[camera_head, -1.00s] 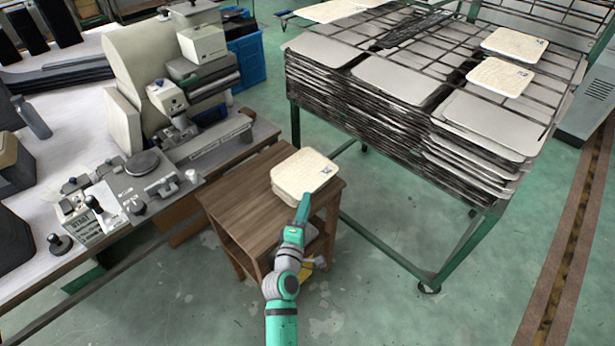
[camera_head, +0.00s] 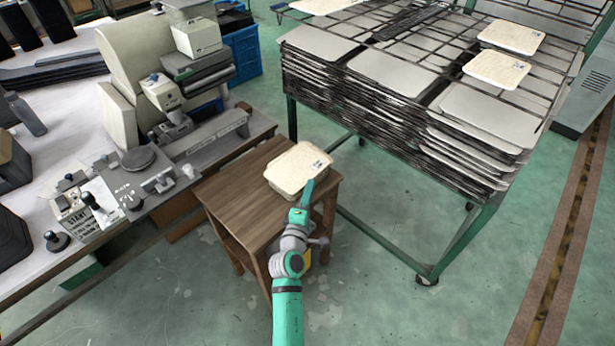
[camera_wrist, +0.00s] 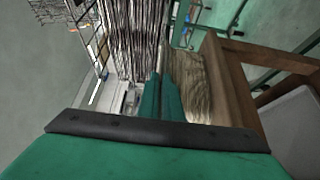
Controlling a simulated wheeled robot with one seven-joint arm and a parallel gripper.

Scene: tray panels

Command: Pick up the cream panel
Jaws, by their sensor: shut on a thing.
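The cream panel (camera_head: 299,166) has rounded corners and a small dark label. It is over the top of a small wooden table (camera_head: 228,190), near its back right corner, and looks slightly turned. My gripper (camera_head: 308,187) is shut on its near right edge. Whether the panel touches what is under it, I cannot tell. In the wrist view my green fingers (camera_wrist: 160,95) are close together, with a pale streaked surface just right of them; the panel's edge there is hard to make out.
A green-framed rack (camera_head: 453,238) of stacked grey panels stands to the right, with more cream panels (camera_head: 497,69) on top. A workbench with a machine (camera_head: 150,62) and levers stands on the left. Green floor (camera_head: 375,310) is free in front of the rack.

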